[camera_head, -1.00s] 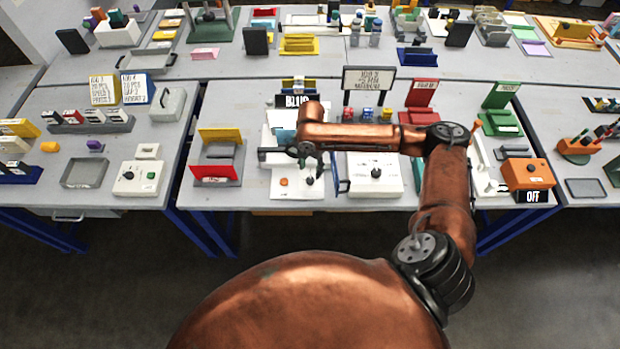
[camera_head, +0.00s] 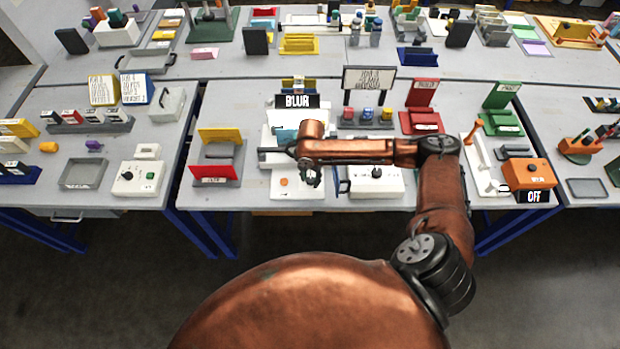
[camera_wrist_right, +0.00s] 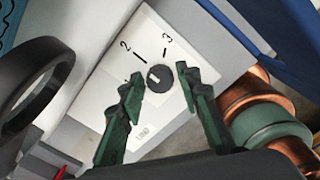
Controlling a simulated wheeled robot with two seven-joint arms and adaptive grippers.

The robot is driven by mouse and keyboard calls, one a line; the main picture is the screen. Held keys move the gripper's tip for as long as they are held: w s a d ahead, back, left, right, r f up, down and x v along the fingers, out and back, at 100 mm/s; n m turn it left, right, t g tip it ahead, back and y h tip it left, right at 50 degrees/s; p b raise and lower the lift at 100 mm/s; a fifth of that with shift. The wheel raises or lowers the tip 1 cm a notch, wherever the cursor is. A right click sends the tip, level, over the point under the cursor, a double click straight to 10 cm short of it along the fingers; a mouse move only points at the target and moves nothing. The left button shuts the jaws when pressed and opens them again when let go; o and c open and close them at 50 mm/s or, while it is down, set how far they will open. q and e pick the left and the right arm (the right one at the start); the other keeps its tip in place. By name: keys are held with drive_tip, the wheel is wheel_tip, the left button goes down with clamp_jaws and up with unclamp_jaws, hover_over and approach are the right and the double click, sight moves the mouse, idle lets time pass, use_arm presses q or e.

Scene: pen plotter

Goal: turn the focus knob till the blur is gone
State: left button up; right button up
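A black sign reading BLUR (camera_head: 296,101) stands at the back of a white device. The device's white base plate (camera_head: 284,194) carries an orange button (camera_head: 284,181). My right gripper (camera_head: 312,181) points down over the base plate and hides the knob there in the head view. In the right wrist view the round black knob (camera_wrist_right: 158,77) has a white pointer mark and sits on a white panel (camera_wrist_right: 118,72) marked 2 and 3. My right gripper's green fingers (camera_wrist_right: 161,77) are apart, one on each side of the knob, with gaps visible. My left gripper is out of view.
A white box with a black knob (camera_head: 376,172) stands just right of the device. A yellow and grey stand (camera_head: 218,158) is to its left, an orange box (camera_head: 528,173) with an OFF sign farther right. A black ring (camera_wrist_right: 38,90) is close on the left of the wrist view.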

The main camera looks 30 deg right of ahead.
clamp_jaws()
drive_tip(key=shift+r+m+p, duration=0.2)
drive_tip(key=shift+m+p, duration=0.3)
drive_tip(key=shift+p, duration=0.4)
drive_tip(key=m+p, duration=0.7)
drive_tip(key=p, duration=0.3)
drive_tip(key=shift+r, duration=0.1)
drive_tip(key=shift+f+m+p, duration=0.2)
drive_tip(key=shift+m+p, duration=1.7)
drive_tip(key=shift+m, duration=0.2)
drive_tip(key=shift+w, duration=0.1)
drive_tip(key=shift+o, duration=1.6)
unclamp_jaws()
